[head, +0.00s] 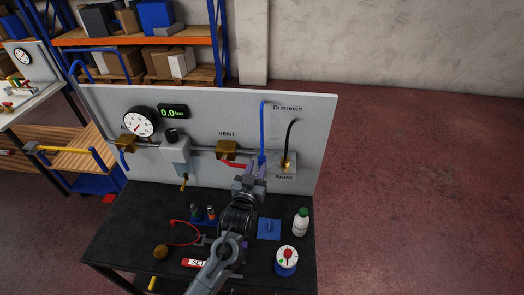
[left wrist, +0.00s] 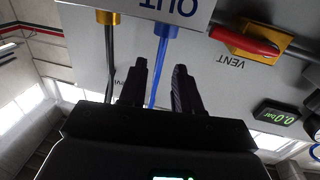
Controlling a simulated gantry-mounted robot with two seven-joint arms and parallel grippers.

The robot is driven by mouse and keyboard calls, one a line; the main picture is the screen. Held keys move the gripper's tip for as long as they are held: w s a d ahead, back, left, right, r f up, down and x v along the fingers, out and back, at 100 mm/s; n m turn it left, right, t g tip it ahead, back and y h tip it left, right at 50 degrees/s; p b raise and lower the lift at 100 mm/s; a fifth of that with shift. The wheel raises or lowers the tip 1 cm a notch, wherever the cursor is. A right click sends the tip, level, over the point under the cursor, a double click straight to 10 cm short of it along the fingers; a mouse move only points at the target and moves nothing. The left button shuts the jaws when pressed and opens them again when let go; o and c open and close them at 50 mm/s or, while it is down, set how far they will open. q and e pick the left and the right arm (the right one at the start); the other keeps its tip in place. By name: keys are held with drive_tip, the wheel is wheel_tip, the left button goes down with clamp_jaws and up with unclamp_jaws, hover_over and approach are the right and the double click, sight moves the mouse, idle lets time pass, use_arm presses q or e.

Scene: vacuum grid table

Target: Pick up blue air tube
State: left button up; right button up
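The blue air tube (head: 262,130) hangs down the right part of the grey panel, beside a black tube (head: 289,138). In the left wrist view the blue tube (left wrist: 158,68) runs from a blue fitting under the OUT block. My left gripper (head: 257,170) is in front of the panel at the tube's lower part. Its fingers (left wrist: 160,85) are apart, and the tube shows in the gap between them; I see no finger closed on it. The gripper hides part of the tube's lower end in the head view. My right gripper is not in view.
The VENT valve (head: 227,149) with its red handle is just left of the gripper. The gauge (head: 139,122) is at the panel's left.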

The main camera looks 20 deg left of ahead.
sight(262, 153)
use_arm(q)
drive_tip(key=shift+w+a+p, duration=0.15)
drive_tip(key=shift+w, duration=1.1)
drive_tip(key=shift+w+a+p, duration=0.15)
drive_tip(key=shift+w+a, duration=0.05)
drive_tip(key=shift+w, duration=1.1)
drive_tip(key=shift+w+a+p, duration=0.15)
drive_tip(key=shift+w, duration=1.1)
clamp_jaws()
